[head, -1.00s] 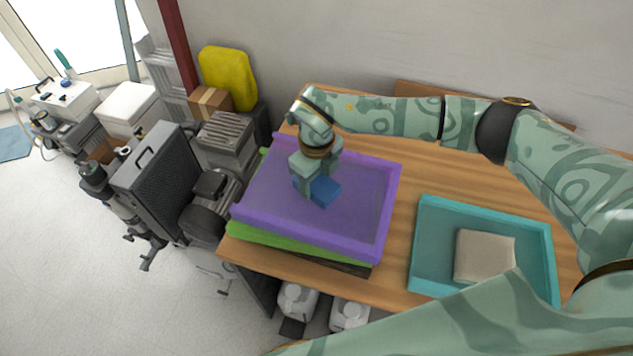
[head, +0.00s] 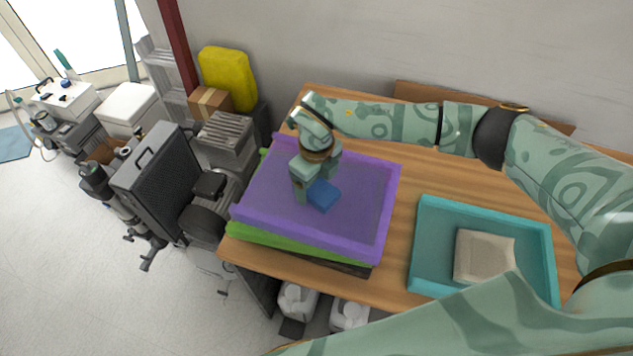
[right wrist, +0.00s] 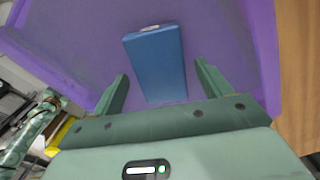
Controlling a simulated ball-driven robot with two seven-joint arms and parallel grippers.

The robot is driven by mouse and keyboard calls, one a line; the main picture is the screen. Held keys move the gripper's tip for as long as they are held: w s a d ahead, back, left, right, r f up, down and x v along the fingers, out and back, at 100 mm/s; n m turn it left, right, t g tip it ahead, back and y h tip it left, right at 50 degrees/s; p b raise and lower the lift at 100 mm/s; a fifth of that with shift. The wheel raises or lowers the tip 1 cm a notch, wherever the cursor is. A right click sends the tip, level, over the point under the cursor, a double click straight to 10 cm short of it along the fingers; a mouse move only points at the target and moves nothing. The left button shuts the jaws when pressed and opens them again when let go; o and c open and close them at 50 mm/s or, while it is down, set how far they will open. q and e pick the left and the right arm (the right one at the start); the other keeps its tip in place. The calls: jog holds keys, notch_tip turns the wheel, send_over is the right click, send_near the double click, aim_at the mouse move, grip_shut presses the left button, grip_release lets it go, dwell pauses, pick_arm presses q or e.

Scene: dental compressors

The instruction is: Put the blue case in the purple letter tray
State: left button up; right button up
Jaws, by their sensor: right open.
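In the right wrist view the blue case (right wrist: 157,62) lies flat on the purple floor of the tray (right wrist: 226,45). My right gripper (head: 315,183) is at the case, reaching down into the tray. In the right wrist view its two fingers (right wrist: 160,82) are spread wide, one on each side of the case's near end, with gaps between. My left gripper is not in view.
The purple tray sits on a green tray (head: 290,246) and a dark one, on the wooden table (head: 400,279). A teal tray (head: 429,210) holding a beige square thing (head: 485,257) stands to the right. Dark equipment (head: 158,180) stands left of the table.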

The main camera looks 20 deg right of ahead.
aim_at(316, 187)
notch_tip(316, 187, up, 11)
jog(key=shift+r, duration=0.2)
